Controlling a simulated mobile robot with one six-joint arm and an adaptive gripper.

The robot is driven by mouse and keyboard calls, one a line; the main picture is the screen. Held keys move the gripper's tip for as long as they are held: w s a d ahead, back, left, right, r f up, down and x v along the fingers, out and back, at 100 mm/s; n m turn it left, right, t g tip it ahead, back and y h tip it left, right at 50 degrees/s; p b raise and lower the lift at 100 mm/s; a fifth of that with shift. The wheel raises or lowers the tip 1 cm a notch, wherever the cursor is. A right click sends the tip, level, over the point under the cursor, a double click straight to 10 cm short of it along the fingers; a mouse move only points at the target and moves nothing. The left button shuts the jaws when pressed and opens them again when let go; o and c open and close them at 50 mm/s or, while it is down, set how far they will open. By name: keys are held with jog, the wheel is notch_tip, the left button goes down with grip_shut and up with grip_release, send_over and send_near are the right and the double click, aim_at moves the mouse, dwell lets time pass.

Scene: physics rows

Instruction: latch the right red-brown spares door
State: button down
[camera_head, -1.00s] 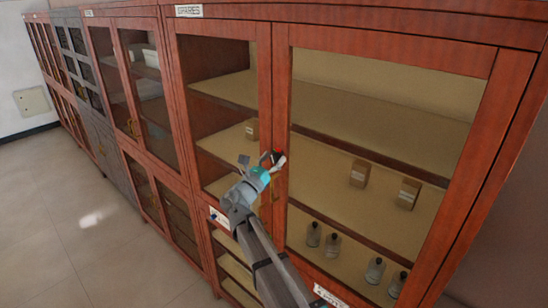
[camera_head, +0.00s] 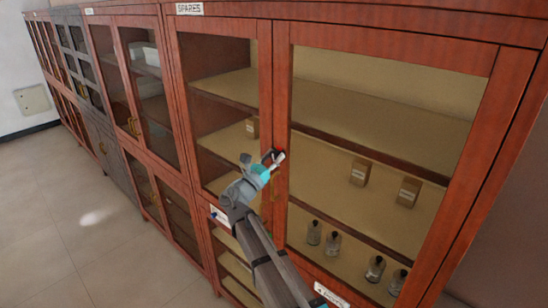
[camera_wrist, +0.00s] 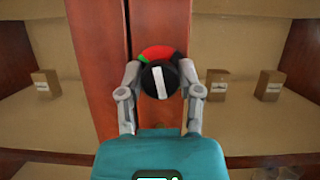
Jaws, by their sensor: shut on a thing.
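The right red-brown spares door (camera_head: 283,80) is a glass-fronted door that looks closed against the left door (camera_head: 264,80). On its left stile is a round black latch knob (camera_wrist: 158,80) with a white bar, which stands nearly upright. A ring behind the knob (camera_wrist: 160,53) shows red along the top and right and a little green at the left. My gripper (camera_head: 263,161) is at the knob, and in the wrist view its fingers (camera_wrist: 160,72) are shut on it, one on each side. The lower part of the ring is hidden.
A SPARES label (camera_head: 189,9) sits above the doors. Behind the glass are small boxes (camera_head: 360,172) and several bottles (camera_head: 332,244) on shelves. More cabinets (camera_head: 140,80) run to the left. The tiled floor (camera_head: 90,240) at left is clear.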

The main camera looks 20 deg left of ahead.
jog(key=shift+m+g+h, duration=0.4)
jog(key=shift+m+h, duration=0.5)
jog(key=shift+m, duration=1)
jog(key=shift+c, duration=1.3)
grip_release()
jog(key=shift+n, duration=0.5)
